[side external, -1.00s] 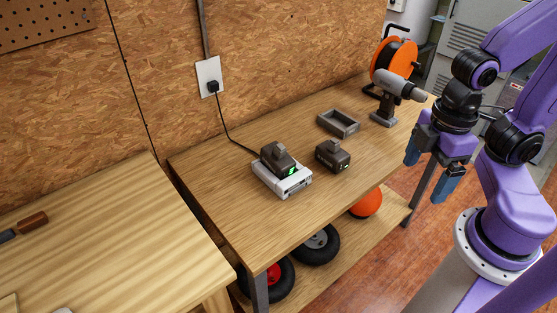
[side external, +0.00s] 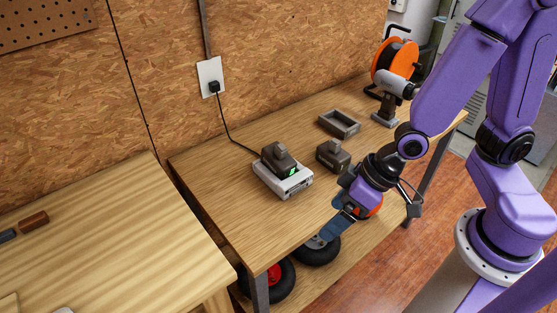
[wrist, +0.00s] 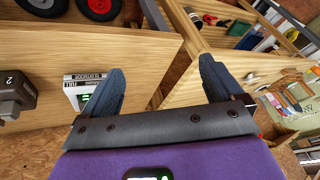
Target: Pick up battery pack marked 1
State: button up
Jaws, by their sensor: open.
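A dark battery pack (side external: 278,158) sits in a white charger (side external: 292,184) on the bench; a green light glows beside it. Its number is not readable. A second dark battery pack (side external: 333,155) lies loose to the charger's right. In the wrist view, a pack marked 2 (wrist: 14,92) is at the left edge, apparently the loose one. The charger (wrist: 82,79) there is partly behind my left finger, its pack mostly hidden. My gripper (side external: 338,216) is open and empty, at the bench's front edge, front right of the charger. Its fingers (wrist: 161,66) are spread wide.
A grey open tray (side external: 339,123), a drill (side external: 388,100) and an orange cable reel (side external: 396,58) stand farther back. The charger's cord (side external: 226,128) runs to a wall outlet. Wheels (side external: 318,246) are under the bench. The bench front left of the charger is clear.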

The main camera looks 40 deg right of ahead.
jog(key=w+d+f+m+t+h, duration=0.1)
jog(key=w+d+f+m+t, duration=0.1)
jog(key=w+f+m+t, duration=0.3)
jog(key=t+h, duration=0.4)
jog(key=t, duration=0.1)
send_near(284, 156)
jog(key=shift+x, duration=6.3)
jog(key=shift+c, duration=0.3)
jog(key=shift+a, duration=0.1)
jog(key=c, duration=1.5)
jog(key=shift+r, duration=0.1)
